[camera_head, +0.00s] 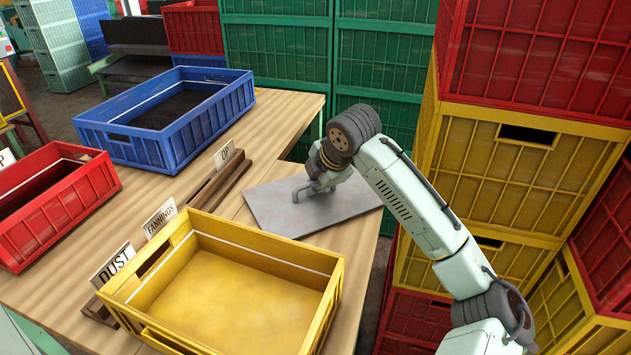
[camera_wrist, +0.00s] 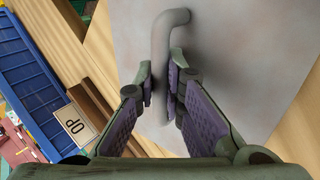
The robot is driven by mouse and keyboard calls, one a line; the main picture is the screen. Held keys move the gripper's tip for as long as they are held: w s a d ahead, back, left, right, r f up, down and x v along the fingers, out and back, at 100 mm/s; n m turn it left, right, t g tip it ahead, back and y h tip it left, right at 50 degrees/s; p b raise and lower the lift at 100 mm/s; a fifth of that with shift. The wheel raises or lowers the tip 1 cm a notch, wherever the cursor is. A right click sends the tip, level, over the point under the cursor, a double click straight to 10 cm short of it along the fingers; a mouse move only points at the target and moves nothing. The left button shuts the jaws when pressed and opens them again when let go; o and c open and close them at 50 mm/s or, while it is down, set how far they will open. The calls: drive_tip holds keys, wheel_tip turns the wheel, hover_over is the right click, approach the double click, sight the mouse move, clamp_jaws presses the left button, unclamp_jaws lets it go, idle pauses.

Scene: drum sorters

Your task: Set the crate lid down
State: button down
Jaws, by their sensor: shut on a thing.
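The crate lid (camera_head: 306,211) is a flat grey panel with a bent grey handle. In the head view it lies low over the right part of the wooden table, behind the yellow crate; whether it touches the table is unclear. In the wrist view the lid (camera_wrist: 245,45) fills the middle and right. My gripper (camera_head: 308,190) is above it. In the wrist view its two purple-padded fingers (camera_wrist: 163,90) are shut on the lid's handle (camera_wrist: 163,35), one on each side.
An open yellow crate (camera_head: 333,300) stands in front, a blue crate (camera_head: 150,150) at back left, a red crate (camera_head: 45,230) at left. Label signs stand on wooden strips between them. Tall stacks of green crates (camera_head: 280,60) and yellow and red crates (camera_head: 480,150) rise behind and right.

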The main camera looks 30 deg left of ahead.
drive_tip(key=c, duration=1.7)
unclamp_jaws()
drive_tip(key=b+v, duration=0.2)
drive_tip(key=v, duration=1)
drive_tip(key=shift+r, duration=0.1)
